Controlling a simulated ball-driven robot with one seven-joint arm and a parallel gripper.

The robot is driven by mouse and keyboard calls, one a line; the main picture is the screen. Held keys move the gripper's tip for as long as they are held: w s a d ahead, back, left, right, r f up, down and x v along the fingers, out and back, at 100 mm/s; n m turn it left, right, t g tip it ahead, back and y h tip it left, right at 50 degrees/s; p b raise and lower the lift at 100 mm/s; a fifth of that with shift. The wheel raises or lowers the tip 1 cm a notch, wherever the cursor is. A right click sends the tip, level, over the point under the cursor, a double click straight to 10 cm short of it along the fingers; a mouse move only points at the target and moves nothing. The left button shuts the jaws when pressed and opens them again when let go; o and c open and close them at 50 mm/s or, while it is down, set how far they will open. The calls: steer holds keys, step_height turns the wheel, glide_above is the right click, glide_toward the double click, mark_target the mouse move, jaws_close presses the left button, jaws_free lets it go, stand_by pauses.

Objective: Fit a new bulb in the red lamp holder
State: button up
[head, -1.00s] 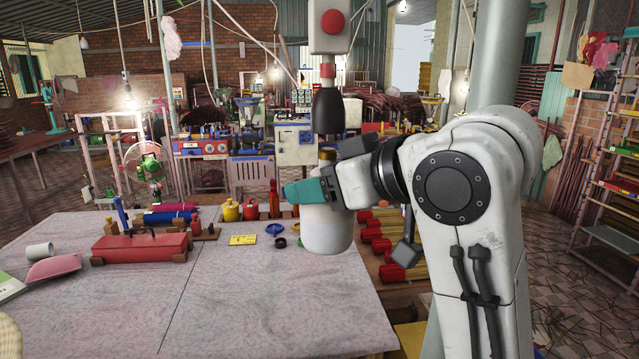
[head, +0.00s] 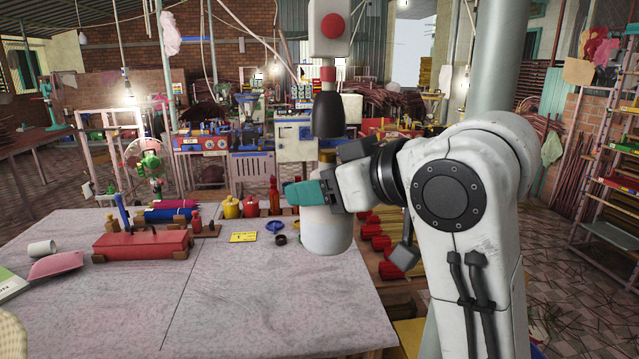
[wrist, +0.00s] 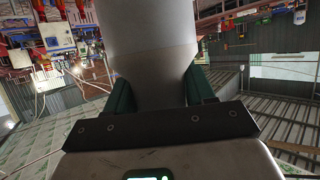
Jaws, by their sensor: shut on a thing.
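The lamp holder (head: 327,113) hangs in the upper middle of the head view. It is a black socket with a red band above it, below a grey box with a red button. Its mouth points down. My gripper (head: 312,193) is shut on a white bulb (head: 328,233), held upright with its brass-coloured cap up. The cap is just below the socket mouth, roughly in line with it, with a small gap between. In the wrist view the bulb (wrist: 150,50) stands between the teal fingers (wrist: 160,92); its cap and the holder are not clearly visible there.
Below is a grey worktable (head: 260,310). The table's front middle is clear. Shelves (head: 610,190) stand at the right.

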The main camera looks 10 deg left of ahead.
mark_target(331, 151)
steer(key=shift+d+r+p, duration=0.1)
steer(key=shift+r+p, duration=0.5)
steer(key=shift+r, duration=0.5)
steer(key=shift+d+r+p, duration=0.15)
steer(key=shift+r+p, duration=0.45)
steer(key=shift+p, duration=0.1)
steer(key=shift+r+p, duration=0.7)
steer(key=shift+r, duration=0.05)
stand_by(0.4)
steer(key=shift+f, duration=0.15)
steer(key=shift+a+f+b, duration=0.15)
steer(key=shift+f+b, duration=0.45)
steer(key=shift+f, duration=0.6)
steer(key=shift+a+f+b, duration=0.15)
steer(key=shift+f+b, duration=0.45)
steer(key=shift+f, duration=0.6)
steer(key=shift+f+b, duration=0.4)
steer(key=shift+f, duration=0.7)
steer(key=shift+d, duration=0.1)
